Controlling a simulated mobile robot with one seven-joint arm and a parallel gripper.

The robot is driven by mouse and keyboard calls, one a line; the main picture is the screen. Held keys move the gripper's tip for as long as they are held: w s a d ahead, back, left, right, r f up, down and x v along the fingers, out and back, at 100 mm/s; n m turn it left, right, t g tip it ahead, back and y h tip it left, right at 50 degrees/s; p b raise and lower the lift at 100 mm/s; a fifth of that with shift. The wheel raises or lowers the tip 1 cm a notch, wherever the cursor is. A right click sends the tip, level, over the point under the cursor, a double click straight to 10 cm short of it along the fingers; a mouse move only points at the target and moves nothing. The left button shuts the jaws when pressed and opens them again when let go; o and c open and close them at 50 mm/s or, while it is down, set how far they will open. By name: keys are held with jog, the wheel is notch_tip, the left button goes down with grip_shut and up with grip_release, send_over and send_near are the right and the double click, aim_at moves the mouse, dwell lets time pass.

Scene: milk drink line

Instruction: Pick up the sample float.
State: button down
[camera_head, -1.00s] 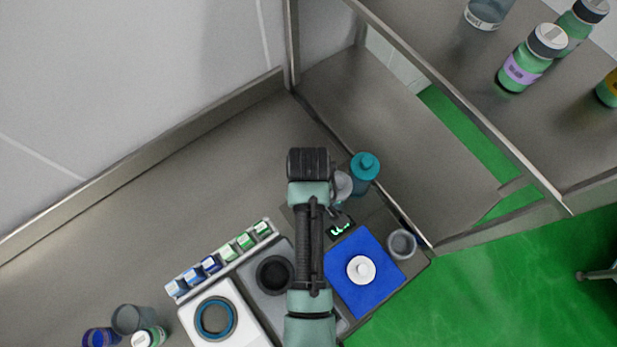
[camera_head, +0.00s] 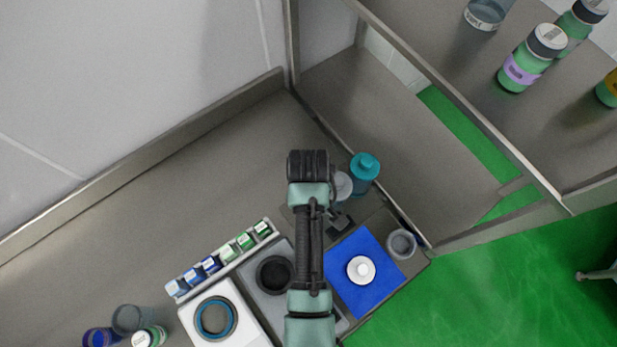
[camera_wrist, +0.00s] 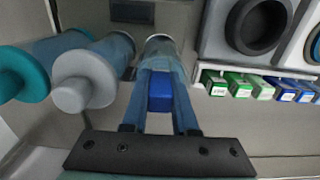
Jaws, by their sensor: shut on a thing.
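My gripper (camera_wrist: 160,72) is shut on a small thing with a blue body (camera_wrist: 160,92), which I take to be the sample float. A pale, see-through round part shows beyond the fingertips; I cannot tell whether it belongs to the held thing. In the head view my gripper (camera_head: 340,222) is partly hidden by my arm, and the held thing cannot be made out. A grey-capped bottle (camera_wrist: 85,80) stands close to the left of the fingers in the wrist view.
A teal bottle (camera_head: 364,172) stands by the bench edge. A blue mat (camera_head: 345,295) bears a white round piece (camera_head: 361,270); a grey cup (camera_head: 401,244) is beside it. A rack of small boxes (camera_head: 225,255) lies left. The bench behind it is clear.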

jog(key=shift+r, duration=0.1)
notch_tip(320, 180, up, 9)
jog(key=shift+w+f+b, duration=0.1)
jog(key=shift+b, duration=0.4)
notch_tip(320, 180, up, 9)
jog(key=p, duration=0.7)
jog(key=shift+p, duration=0.3)
